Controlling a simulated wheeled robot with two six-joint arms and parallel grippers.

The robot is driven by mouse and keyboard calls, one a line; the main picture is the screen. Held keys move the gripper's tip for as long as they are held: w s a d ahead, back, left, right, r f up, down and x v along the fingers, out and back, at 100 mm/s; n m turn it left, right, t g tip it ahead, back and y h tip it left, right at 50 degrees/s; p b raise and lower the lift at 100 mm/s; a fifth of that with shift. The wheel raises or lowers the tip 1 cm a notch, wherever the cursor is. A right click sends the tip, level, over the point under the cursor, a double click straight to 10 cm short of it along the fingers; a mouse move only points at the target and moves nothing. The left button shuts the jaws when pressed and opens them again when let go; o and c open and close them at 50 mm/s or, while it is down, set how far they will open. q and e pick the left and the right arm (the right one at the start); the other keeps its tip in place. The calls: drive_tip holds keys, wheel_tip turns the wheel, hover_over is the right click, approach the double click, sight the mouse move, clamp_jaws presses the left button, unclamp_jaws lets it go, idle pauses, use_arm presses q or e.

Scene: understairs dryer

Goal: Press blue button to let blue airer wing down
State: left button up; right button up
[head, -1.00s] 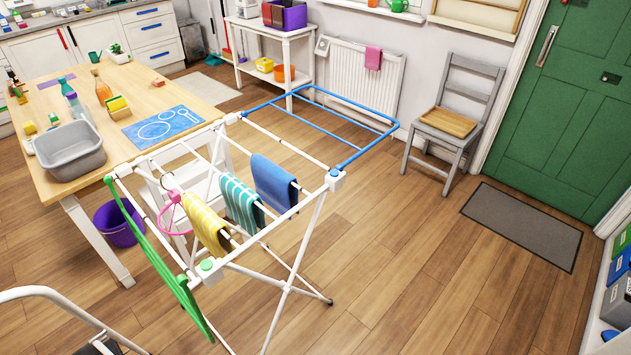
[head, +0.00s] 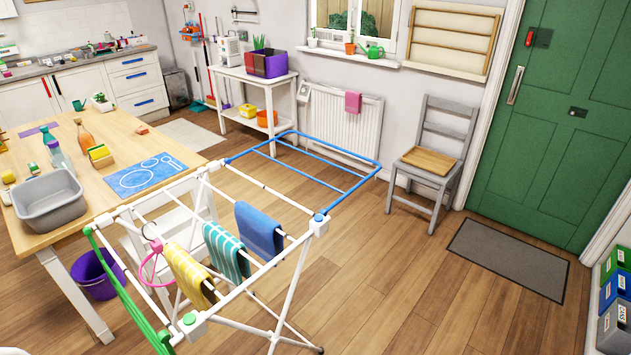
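The white clothes airer (head: 290,290) stands open in the middle of the room. Its blue wing (head: 330,178) sticks out level at the far end, towards the radiator. A small blue button (head: 319,217) sits on the white corner joint where the blue wing meets the frame. A green button (head: 189,319) sits on the near corner joint. The green wing (head: 130,300) hangs down at the near left. A yellow cloth (head: 188,272), a striped teal cloth (head: 227,252) and a blue cloth (head: 259,230) hang over the rods. Neither of my grippers shows in the head view.
A wooden table (head: 110,150) with a grey basin (head: 48,203) is left of the airer, with a purple bucket (head: 96,275) beneath. A grey chair (head: 437,150) stands by the far wall. The wooden floor (head: 400,265) right of the airer is clear up to the doormat (head: 508,258).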

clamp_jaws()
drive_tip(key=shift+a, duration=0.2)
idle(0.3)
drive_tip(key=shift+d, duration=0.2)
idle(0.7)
